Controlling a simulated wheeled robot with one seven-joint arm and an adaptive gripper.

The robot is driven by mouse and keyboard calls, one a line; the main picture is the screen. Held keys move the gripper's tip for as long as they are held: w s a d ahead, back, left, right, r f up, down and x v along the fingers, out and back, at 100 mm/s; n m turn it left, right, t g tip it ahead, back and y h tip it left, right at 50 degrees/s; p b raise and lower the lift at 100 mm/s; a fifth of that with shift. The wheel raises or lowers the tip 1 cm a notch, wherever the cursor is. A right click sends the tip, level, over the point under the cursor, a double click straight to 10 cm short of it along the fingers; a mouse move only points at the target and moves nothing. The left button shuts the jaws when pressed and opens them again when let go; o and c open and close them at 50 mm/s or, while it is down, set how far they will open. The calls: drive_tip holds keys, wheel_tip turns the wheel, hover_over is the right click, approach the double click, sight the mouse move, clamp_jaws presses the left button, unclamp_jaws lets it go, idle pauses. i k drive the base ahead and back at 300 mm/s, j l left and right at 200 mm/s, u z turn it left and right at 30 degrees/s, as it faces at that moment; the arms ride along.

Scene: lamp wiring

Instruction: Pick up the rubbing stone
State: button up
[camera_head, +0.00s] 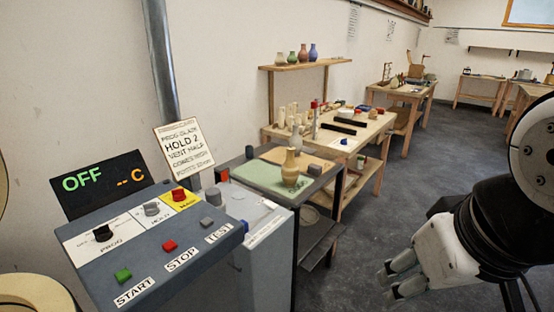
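A small grey block (315,170), which may be the rubbing stone, sits at the right back of a dark-framed table (268,205). It is too small for me to be sure. It lies on or beside a tan board, behind a tan vase (290,168). My gripper (388,285) is at the lower right over the floor, well apart from the block and the table. Its two pale fingers are apart, with nothing visible between them.
A control panel (205,262) reading OFF stands at the near left, with buttons, knobs and a sign (184,146). A wooden workbench (385,125) with tools and pots stands behind the dark-framed table. Grey floor (375,220) is clear to the right.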

sight(314, 169)
drive_tip(key=i+l, duration=0.35)
drive_tip(key=i, duration=0.25)
drive_tip(key=i+l, duration=0.35)
drive_tip(key=i, duration=0.2)
drive_tip(key=i+l, duration=0.35)
drive_tip(key=i, duration=0.25)
drive_tip(key=i+l, duration=0.35)
drive_tip(key=i, duration=0.25)
drive_tip(key=j+u, duration=0.05)
